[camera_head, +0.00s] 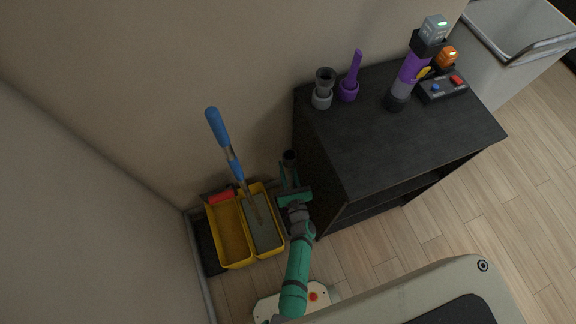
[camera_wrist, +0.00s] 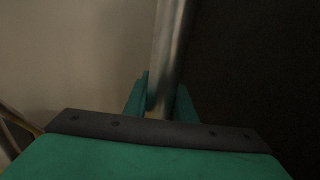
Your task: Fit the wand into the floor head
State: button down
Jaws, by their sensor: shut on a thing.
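My gripper (camera_head: 290,180) is low beside the left side of the dark cabinet, with its green fingers pointing toward the wall. In the wrist view my gripper (camera_wrist: 160,100) is shut on the wand (camera_wrist: 169,50), a shiny metal tube running up between the fingers. In the head view a dark round end (camera_head: 289,156) shows just beyond the fingers; it seems to be the wand's top. The wand's lower end is hidden. I cannot make out the floor head in either view, so I cannot tell how the wand stands to it.
A yellow two-part bucket (camera_head: 222,262) with a blue-handled mop (camera_head: 218,128) stands left of my gripper. The dark cabinet (camera_head: 390,150) is close on the right. On it stand a grey nozzle (camera_head: 322,98), a purple nozzle (camera_head: 349,91), a purple hand vacuum (camera_head: 412,68) and a dock (camera_head: 443,90).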

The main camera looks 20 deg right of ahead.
jog(key=shift+d+f, duration=0.1)
jog(key=shift+f, duration=0.45)
dwell(1.1)
jog(key=shift+f, duration=0.15)
dwell(0.5)
jog(key=shift+f, duration=1.05)
dwell(0.4)
jog(key=shift+f, duration=0.15)
jog(key=shift+s+f, duration=0.1)
jog(key=shift+f, duration=1.5)
dwell(0.3)
